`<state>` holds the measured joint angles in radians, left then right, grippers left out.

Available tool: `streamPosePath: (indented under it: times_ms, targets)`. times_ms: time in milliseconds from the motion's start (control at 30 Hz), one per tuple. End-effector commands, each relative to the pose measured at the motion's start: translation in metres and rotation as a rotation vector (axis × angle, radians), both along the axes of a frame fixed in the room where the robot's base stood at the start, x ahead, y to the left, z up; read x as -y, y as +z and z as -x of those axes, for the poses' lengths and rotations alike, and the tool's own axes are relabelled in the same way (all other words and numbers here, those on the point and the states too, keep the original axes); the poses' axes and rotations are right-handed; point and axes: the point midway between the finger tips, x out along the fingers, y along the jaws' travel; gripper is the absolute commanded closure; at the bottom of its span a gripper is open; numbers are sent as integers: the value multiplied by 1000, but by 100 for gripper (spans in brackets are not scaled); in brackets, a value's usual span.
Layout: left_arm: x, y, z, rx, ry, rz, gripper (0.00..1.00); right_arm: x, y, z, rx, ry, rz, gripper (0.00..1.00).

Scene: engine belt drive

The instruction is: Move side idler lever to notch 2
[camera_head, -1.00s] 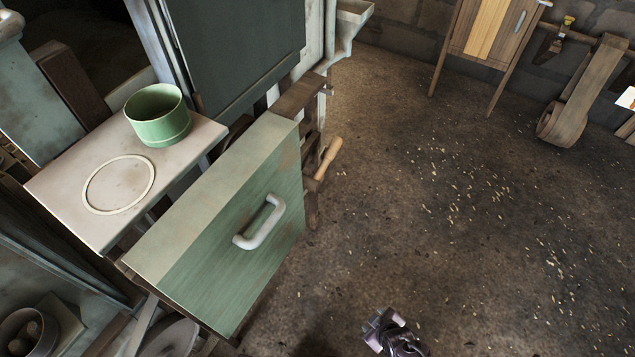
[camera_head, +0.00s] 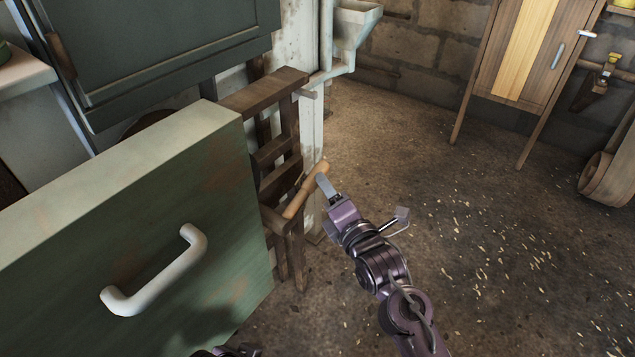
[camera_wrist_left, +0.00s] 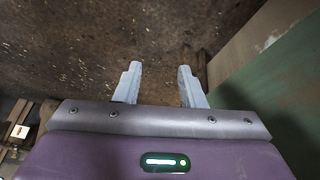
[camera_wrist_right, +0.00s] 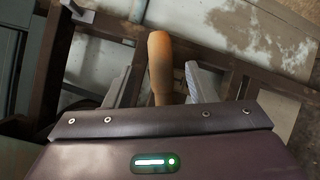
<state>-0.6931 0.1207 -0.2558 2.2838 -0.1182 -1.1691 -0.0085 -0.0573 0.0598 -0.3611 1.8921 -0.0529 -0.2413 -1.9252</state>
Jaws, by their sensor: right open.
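The side idler lever shows as a light wooden handle (camera_head: 304,190) sticking out from a dark wooden frame beside the green panel. My right gripper (camera_head: 323,184) is at the handle's outer end, coming from the lower right. In the right wrist view the handle (camera_wrist_right: 160,62) stands between the two spread fingers of my right gripper (camera_wrist_right: 158,82), with a gap visible on each side. The notches cannot be made out. My left gripper (camera_wrist_left: 158,78) is open and empty over the floor in the left wrist view; only a sliver of that arm shows at the bottom of the head view.
A large green panel with a white handle (camera_head: 155,275) fills the left. The dark wooden frame (camera_head: 272,150) stands just behind it. A wooden cabinet (camera_head: 525,60) is at the back right.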

Motion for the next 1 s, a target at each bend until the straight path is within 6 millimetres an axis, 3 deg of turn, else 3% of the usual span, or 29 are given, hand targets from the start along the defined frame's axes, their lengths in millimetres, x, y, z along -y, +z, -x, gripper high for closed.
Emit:
streamPosePath:
  times_ms: [333, 733, 1000]
  targets:
    - [11, -2, -4, 53, -16, 34, 64, -21, -1, -48, -4, -1, -4, 50]
    - [13, -1, -5, 64, -20, 41, 64, -25, -1, -56, -4, 0, -2, 50]
    - [13, -1, -5, 64, -20, 41, 64, -25, -1, -56, -4, 0, -2, 85]
